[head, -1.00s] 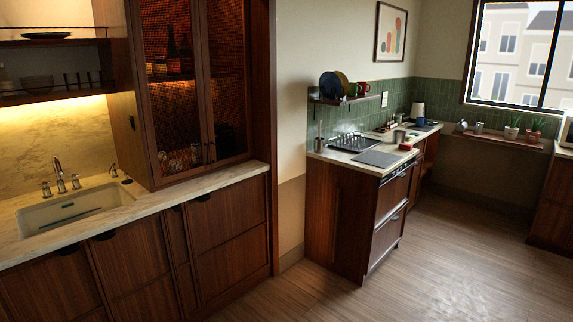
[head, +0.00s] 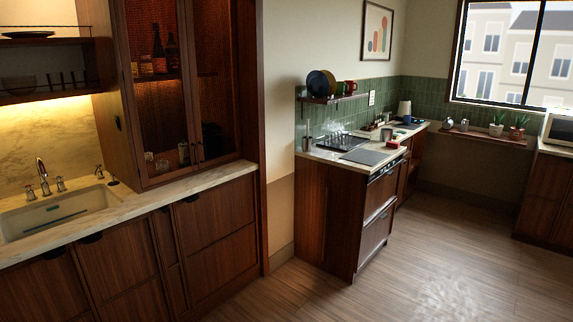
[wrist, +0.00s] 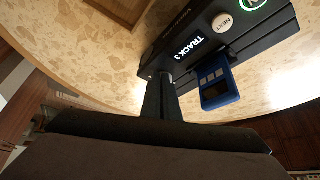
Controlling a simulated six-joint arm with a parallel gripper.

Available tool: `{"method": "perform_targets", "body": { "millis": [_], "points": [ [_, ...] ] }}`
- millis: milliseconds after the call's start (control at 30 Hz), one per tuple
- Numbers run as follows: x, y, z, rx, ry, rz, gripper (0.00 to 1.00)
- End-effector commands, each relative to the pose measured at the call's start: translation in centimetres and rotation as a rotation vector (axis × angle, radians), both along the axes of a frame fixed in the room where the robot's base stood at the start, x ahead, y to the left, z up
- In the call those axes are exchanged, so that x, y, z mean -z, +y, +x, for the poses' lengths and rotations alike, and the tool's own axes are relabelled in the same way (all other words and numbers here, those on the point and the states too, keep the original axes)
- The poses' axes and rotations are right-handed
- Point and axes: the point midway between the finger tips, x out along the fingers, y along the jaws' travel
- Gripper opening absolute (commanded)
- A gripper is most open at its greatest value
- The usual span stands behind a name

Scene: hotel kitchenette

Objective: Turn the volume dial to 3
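In the wrist view, a black device (wrist: 225,55) lies across the upper right, seen at a slant. It bears a lit "TRACK 3" text, a round white NEXT button (wrist: 222,22) and a green-lit ring (wrist: 252,4) at the top edge. Faint lettering on its left part is too small to read surely. I cannot make out the volume dial or its setting. My gripper (wrist: 160,85) shows as a dark bar reaching up to the device's lower left edge. I cannot tell whether it touches the device or how its fingers stand. The head view does not show my gripper.
A blue gadget (wrist: 218,88) with pale buttons sits close beside the black device, on a speckled tan surface (wrist: 95,60). In the head view, a sink counter (head: 150,205) stands left, a kitchen island (head: 325,215) in the middle, and open wooden floor (head: 430,260) at right.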

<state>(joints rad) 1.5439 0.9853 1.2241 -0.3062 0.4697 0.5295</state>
Motion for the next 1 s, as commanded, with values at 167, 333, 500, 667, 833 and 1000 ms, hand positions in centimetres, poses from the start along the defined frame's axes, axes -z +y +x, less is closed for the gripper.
{"method": "perform_targets", "body": {
  "millis": [167,333,500,667,833,1000],
  "points": [
    [0.0,-0.2,0.3,-0.002,-0.001,-0.005,0.0],
    [0.0,-0.1,0.6,-0.001,-0.001,-0.004,0.0],
    [0.0,-0.2,0.9,-0.001,-0.001,-0.004,0.0],
    [0.0,-0.2,1.1,0.0,0.0,-0.002,0.0],
    [0.0,-0.3,1.4,0.0,0.0,-0.003,0.0],
    [0.0,-0.5,1.7,0.0,-0.001,-0.002,0.0]
  ]
}}
